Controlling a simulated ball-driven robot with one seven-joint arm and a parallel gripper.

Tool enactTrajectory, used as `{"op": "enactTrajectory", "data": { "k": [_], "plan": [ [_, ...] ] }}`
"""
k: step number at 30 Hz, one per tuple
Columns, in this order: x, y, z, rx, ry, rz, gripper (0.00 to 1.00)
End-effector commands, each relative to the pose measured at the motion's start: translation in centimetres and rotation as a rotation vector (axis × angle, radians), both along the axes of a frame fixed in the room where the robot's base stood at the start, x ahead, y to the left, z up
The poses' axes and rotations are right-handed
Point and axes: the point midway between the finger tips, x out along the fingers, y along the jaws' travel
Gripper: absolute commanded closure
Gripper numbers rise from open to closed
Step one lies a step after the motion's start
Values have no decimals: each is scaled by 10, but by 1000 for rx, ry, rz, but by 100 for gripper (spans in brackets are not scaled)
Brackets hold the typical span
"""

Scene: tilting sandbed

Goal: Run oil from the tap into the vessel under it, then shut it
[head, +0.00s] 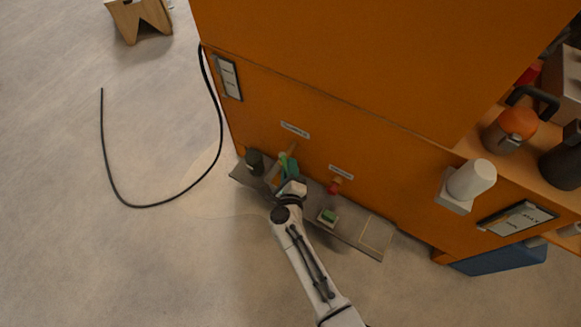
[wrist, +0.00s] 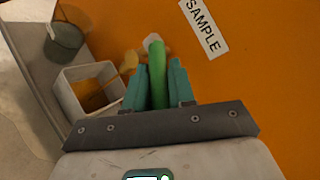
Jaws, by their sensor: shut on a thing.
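In the wrist view a green tap handle (wrist: 157,72) stands between the two teal fingers of my gripper (wrist: 157,85), which is shut on it. A brass-coloured tap body (wrist: 130,62) shows beside the handle, in front of the orange panel. A pale square-rimmed vessel (wrist: 62,92) is left of the fingers; orange-brown shows inside it, and I cannot tell whether that is oil. In the head view my gripper (head: 288,176) is at the green handle (head: 283,158), over the grey shelf (head: 345,240).
A dark grey cup (head: 254,160) stands at the shelf's left end. A red-handled tap (head: 335,185) is further right, above a small container with a green top (head: 328,216). A "SAMPLE" label (wrist: 204,27) is on the panel. A black cable (head: 150,205) lies on open floor.

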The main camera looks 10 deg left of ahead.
Motion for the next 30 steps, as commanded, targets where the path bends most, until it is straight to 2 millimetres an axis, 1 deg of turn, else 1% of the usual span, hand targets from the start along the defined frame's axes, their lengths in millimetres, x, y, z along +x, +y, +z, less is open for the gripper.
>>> {"op": "enactTrajectory", "data": {
  "k": [13,14,20,27,30],
  "plan": [
    [-1,0,-1,0,3,-10,100],
    [-1,0,-1,1,2,-10,74],
    [-1,0,-1,1,1,-10,55],
    [-1,0,0,1,1,-9,55],
    [-6,0,2,0,1,-9,55]
  ]
}}
